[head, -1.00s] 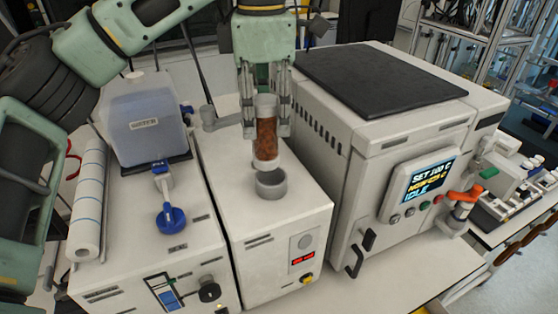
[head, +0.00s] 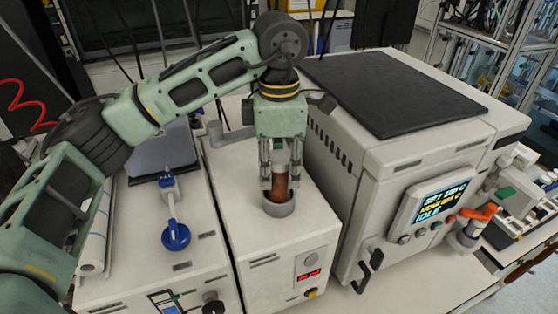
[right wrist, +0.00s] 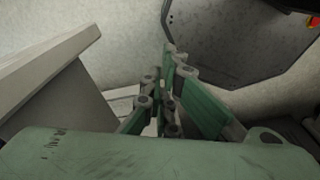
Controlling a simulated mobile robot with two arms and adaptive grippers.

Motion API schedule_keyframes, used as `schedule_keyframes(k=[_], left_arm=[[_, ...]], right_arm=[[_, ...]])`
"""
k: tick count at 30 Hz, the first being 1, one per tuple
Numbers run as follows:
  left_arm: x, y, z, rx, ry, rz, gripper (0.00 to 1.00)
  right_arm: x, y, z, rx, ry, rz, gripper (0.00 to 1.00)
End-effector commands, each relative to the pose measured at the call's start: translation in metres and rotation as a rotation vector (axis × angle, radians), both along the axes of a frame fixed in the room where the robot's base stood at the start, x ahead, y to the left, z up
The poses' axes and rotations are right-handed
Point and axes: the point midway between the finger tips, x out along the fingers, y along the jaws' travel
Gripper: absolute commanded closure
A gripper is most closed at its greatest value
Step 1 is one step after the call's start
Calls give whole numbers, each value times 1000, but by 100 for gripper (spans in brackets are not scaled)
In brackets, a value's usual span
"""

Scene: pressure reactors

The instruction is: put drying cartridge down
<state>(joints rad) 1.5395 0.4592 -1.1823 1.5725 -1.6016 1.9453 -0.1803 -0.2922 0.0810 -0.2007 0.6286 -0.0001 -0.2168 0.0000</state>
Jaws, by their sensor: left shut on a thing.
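The drying cartridge (head: 280,189) is a clear cylinder with reddish-brown filling. It stands upright in the head view, its lower end inside the grey round holder (head: 279,210) on top of the white middle unit. My left gripper (head: 281,180) points down from above and is shut on the cartridge's upper part. The cartridge's bottom is hidden by the holder's rim. In the right wrist view my right gripper (right wrist: 165,95) shows green linkages and grey joints; its finger opening is unclear, and I see nothing held there.
A large white oven-like unit (head: 385,170) with a dark top mat and a lit display stands close on the right. A blue-handled valve (head: 175,235) is on the left unit. A paper roll (head: 95,240) lies at the far left, partly behind my arm.

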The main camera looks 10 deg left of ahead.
Motion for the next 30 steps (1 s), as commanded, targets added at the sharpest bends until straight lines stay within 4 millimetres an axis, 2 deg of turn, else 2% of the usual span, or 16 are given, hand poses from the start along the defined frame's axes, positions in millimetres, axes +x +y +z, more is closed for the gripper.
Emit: schedule_keyframes(k=[2,5,12,13,18,30], left_arm=[[0,0,0,-1,-1,0,100],[0,0,0,-1,-1,0,100],[0,0,-7,-1,-1,0,100],[0,0,-5,0,-1,0,64],[0,0,-5,0,0,0,50],[0,0,1,-1,0,0,48]], right_arm=[[9,1,0,2,-13,0,100],[8,1,0,1,-11,0,100],[-17,0,-9,-2,26,-1,100],[-20,-1,-7,-3,31,-1,100],[-22,-1,-7,-3,35,-1,100],[-9,0,-1,-1,15,-1,100]])
